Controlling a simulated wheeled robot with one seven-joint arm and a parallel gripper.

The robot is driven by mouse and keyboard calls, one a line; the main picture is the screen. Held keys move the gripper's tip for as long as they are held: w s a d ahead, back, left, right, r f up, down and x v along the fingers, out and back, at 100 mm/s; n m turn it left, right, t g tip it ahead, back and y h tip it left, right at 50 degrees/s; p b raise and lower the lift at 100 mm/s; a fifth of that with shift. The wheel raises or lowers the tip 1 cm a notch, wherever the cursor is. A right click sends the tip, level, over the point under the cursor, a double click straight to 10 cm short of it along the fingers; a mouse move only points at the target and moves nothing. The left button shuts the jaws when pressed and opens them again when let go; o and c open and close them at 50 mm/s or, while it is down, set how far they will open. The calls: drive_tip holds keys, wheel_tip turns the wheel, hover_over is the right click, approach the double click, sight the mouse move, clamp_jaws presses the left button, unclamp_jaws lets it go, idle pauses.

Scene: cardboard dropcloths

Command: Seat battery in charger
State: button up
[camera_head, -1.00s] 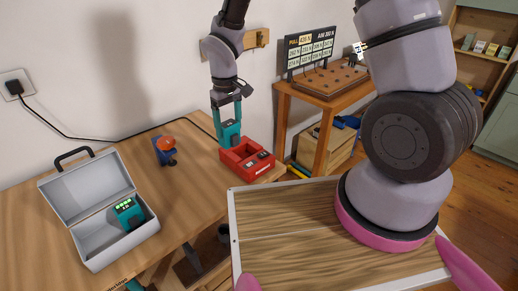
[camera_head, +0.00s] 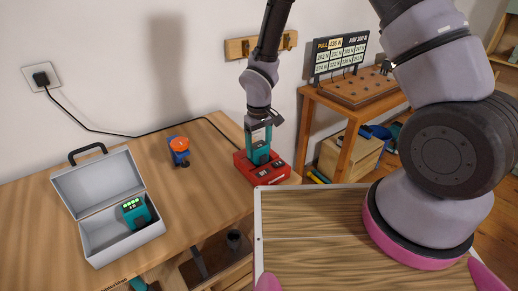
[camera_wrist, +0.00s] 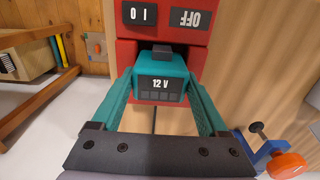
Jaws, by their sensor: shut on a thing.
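A teal battery marked 12 V (camera_wrist: 161,68) is between the two teal fingers of my gripper (camera_wrist: 162,84), which is shut on it. In the head view, the battery (camera_head: 261,154) is upright at the red charger (camera_head: 250,177), low in its left part. The gripper (camera_head: 259,143) points down from above. The charger (camera_wrist: 123,58) also shows in the wrist view, with labels reading OFF and 0 I beyond the battery. The battery's lower end is hidden, so I cannot tell how deep it sits.
An open grey case (camera_head: 101,248) on the wooden bench (camera_head: 190,208) holds another teal battery (camera_head: 135,210) with green lights. A blue clamp with an orange knob (camera_head: 179,147) stands between case and charger. A black cable (camera_head: 100,131) runs along the back. A pegboard table (camera_head: 350,88) stands behind.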

drive_tip(key=shift+f, duration=0.35)
drive_tip(key=shift+f, duration=0.2)
drive_tip(key=o, duration=1.5)
drive_tip(key=shift+r, duration=0.1)
